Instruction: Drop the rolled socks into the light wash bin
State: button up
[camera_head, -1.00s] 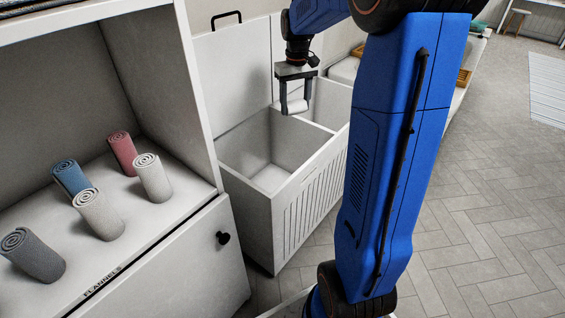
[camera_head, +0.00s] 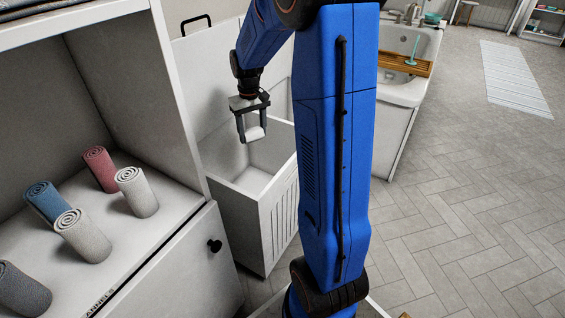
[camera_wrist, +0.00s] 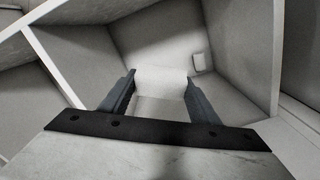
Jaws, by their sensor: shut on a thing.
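My gripper (camera_head: 252,136) points down and is shut on a small white roll, the rolled socks (camera_head: 255,134). It hangs above the open white wash bin (camera_head: 279,222), which has a slatted side and a raised lid behind. The socks (camera_wrist: 160,78) also show between the fingers of my gripper (camera_wrist: 158,95) in the wrist view, with pale compartment walls (camera_wrist: 235,75) beyond. A divider runs through the bin, and my arm hides much of its right side. I see no readable label on the bin.
A white shelf unit (camera_head: 166,258) with several rolled flannels stands close on the left; one is a pink roll (camera_head: 100,169). A bath (camera_head: 406,90) with a wooden tray (camera_head: 400,63) is at the back.

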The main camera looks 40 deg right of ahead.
jog(key=shift+f, duration=0.5)
jog(key=o, duration=1.1)
jog(key=shift+r, duration=0.1)
notch_tip(320, 180, up, 17)
jog(key=shift+r, duration=0.1)
